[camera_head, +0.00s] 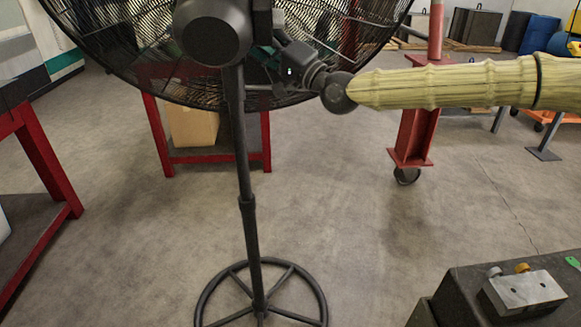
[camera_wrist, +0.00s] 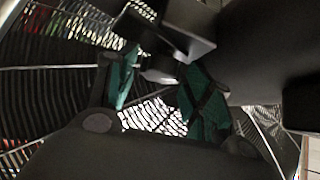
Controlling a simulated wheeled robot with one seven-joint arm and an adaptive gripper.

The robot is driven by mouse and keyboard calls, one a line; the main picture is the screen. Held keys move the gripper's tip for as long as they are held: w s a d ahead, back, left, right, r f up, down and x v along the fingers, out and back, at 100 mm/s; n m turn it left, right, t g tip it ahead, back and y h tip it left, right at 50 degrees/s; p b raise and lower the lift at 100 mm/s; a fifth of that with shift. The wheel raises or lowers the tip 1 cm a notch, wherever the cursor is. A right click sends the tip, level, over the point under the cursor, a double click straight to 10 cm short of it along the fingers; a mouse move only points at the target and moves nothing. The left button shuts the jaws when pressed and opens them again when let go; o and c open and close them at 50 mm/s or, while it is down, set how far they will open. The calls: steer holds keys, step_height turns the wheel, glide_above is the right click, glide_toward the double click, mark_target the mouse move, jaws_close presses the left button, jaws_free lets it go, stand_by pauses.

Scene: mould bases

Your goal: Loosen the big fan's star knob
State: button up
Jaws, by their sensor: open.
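The big fan is black. Its round motor housing (camera_head: 213,30) and wire cage (camera_head: 110,45) fill the top of the head view, on a thin upright pole (camera_head: 242,150). My gripper (camera_head: 268,58) is just right of the motor housing, in front of the cage. In the wrist view my gripper (camera_wrist: 160,82) is open, its two teal-padded fingers apart. A dark grey part (camera_wrist: 163,68) of the fan shows between and beyond the fingertips; I cannot tell for certain whether it is the star knob. No clear star shape shows in either view. Contact cannot be judged.
The fan's round base ring (camera_head: 318,290) stands on the open concrete floor. A red table (camera_head: 160,140) with a cardboard box (camera_head: 193,126) is behind the fan. A red post (camera_head: 412,135) stands right of it. A dark bench (camera_head: 460,290) with a metal block (camera_head: 525,291) is front right.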

steer(key=shift+s+r+m+g+h+p, duration=0.2)
steer(key=shift+m+h+p, duration=0.5)
steer(key=shift+p, duration=1.5)
steer(key=shift+w+r+m+g+h+p, duration=0.2)
steer(key=shift+m+g+h+p, duration=0.45)
steer(key=shift+p, duration=1.55)
steer(key=shift+s+r+m+t+h+p, duration=0.15)
steer(key=shift+m+h+p, duration=0.55)
steer(key=shift+p, duration=1.5)
steer(key=m+g+p, duration=0.1)
steer(key=p, duration=0.3)
steer(key=m+p, duration=0.1)
steer(key=p, duration=0.3)
steer(key=shift+r+m+g+h, duration=0.2)
steer(key=shift+m+g+h, duration=0.05)
steer(key=shift+g+h, duration=0.15)
steer(key=b+v, duration=0.4)
steer(key=v, duration=0.6)
steer(key=s+f+g+h, duration=0.1)
steer(key=s+f, duration=0.2)
steer(key=f, duration=0.6)
steer(key=s+a+f+n+g+h+p, duration=0.1)
steer(key=s+f+g, duration=0.1)
steer(key=f, duration=0.8)
steer(key=s+a+f+n+g+h, duration=0.1)
steer(key=s+f, duration=0.3)
steer(key=f, duration=0.6)
steer(key=shift+s+f+g+p, duration=0.15)
steer(key=shift+s+g+p, duration=0.15)
